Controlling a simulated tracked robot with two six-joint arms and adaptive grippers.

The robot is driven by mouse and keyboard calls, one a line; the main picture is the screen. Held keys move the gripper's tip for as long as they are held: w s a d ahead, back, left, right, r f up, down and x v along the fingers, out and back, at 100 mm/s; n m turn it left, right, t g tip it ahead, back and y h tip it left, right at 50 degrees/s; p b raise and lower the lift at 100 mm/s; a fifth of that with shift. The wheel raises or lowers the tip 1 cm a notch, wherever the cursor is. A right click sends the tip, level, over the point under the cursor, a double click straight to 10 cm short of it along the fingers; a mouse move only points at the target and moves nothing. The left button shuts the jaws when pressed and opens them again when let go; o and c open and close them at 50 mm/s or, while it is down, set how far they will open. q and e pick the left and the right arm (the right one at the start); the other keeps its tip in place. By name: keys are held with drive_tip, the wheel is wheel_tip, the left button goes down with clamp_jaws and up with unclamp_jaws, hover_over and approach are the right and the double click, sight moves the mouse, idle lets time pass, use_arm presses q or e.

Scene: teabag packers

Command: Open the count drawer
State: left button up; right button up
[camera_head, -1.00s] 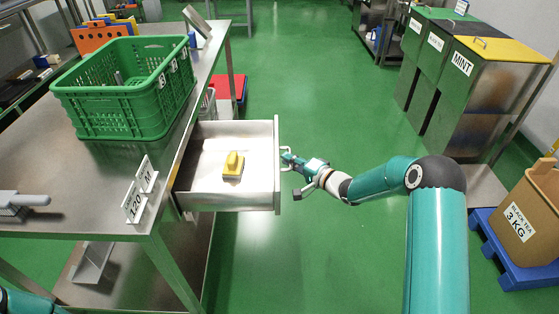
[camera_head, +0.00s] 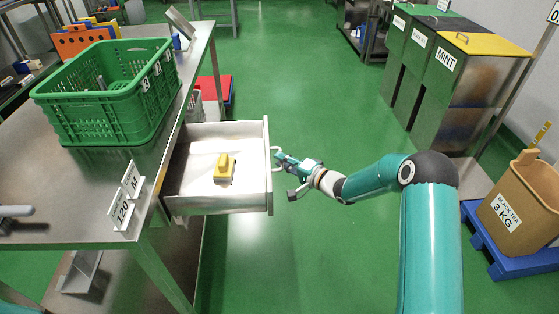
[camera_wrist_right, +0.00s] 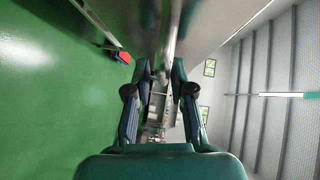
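The count drawer (camera_head: 245,197) is a metal drawer under the left table. It stands pulled well out, with its inside in view. A yellow block-like object (camera_head: 225,168) lies in it. My right gripper (camera_head: 279,156) is at the handle (camera_head: 276,150) on the drawer's front. In the right wrist view its two fingers (camera_wrist_right: 161,68) are close together, with the metal handle between them, so it looks shut on the handle.
A green crate (camera_head: 110,125) and label stands (camera_head: 122,208) are on the steel table (camera_head: 60,200) above the drawer. Green floor (camera_head: 300,100) is free to the drawer's right. Bins (camera_head: 455,90) and a brown tea container (camera_head: 522,195) on a blue pallet stand at the far right.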

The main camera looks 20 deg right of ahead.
drive_tip(key=v, duration=1.1)
